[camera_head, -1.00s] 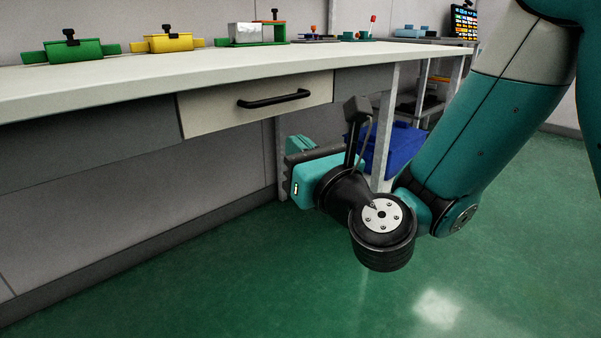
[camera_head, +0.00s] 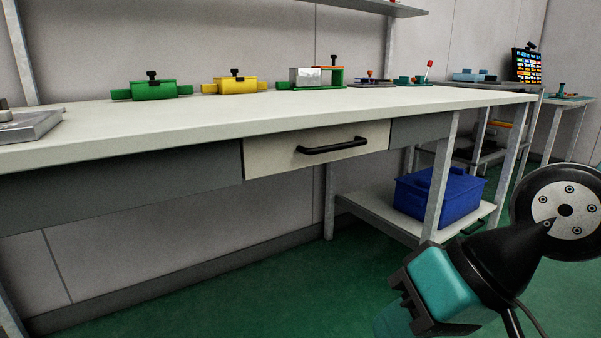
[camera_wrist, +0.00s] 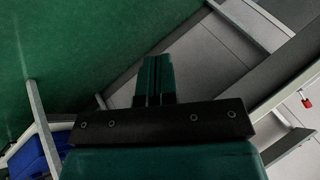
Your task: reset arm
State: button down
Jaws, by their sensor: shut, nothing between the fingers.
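My gripper (camera_head: 408,300) is at the lower right of the head view, in front of and below the bench, with its fingers partly cut off or turned away there. In the wrist view my gripper (camera_wrist: 154,72) shows its two fingers together, with nothing between them. It touches nothing that I can see. Green floor and the bench's grey lower panels lie beyond it in the wrist view.
The long bench (camera_head: 200,124) has a closed drawer with a black handle (camera_head: 331,146). A green block (camera_head: 153,90), a yellow block (camera_head: 236,86) and other fixtures stand along its back. A blue crate (camera_head: 440,193) sits on the lower shelf. Open floor lies in front.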

jog(key=s+d+n+g+h, duration=0.1)
jog(key=s+d+n+h, duration=0.2)
jog(key=d, duration=0.2)
notch_tip(320, 180, up, 38)
jog(key=p, duration=3.8)
jog(key=shift+s+g, duration=0.25)
jog(key=shift+g, duration=0.05)
jog(key=shift+d+f, duration=0.1)
jog(key=shift+n, duration=0.3)
